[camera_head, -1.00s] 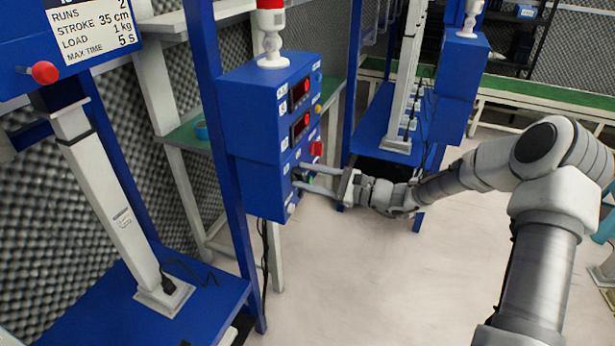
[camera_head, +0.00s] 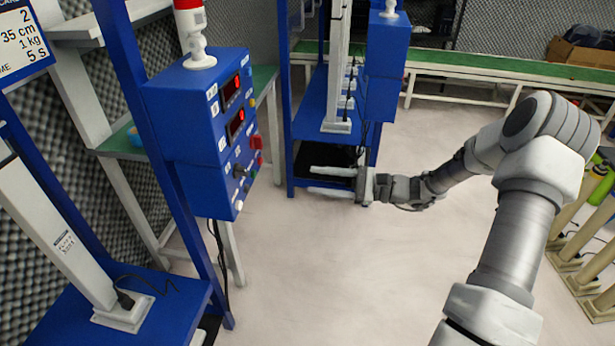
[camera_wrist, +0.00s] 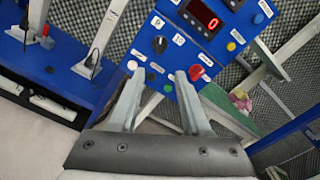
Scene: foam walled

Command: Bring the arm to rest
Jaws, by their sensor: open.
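My gripper (camera_head: 324,180) is open and empty, its two pale fingers pointing left in the head view. It hangs in free air to the right of the blue control box (camera_head: 198,125), with a clear gap between them. In the wrist view the open fingers (camera_wrist: 158,98) point towards the panel of the control box (camera_wrist: 185,42). The panel carries a red display reading 0, a black knob (camera_wrist: 159,44), a red switch (camera_wrist: 196,73), a green button (camera_wrist: 168,88) and a white button. Nothing is between the fingers.
A red and white lamp (camera_head: 193,35) stands on the box. A blue test stand (camera_head: 120,305) with a tilted white column is at the lower left. Another blue stand (camera_head: 312,110) is behind my gripper. Cream posts (camera_head: 590,262) stand at the right. The middle floor is clear.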

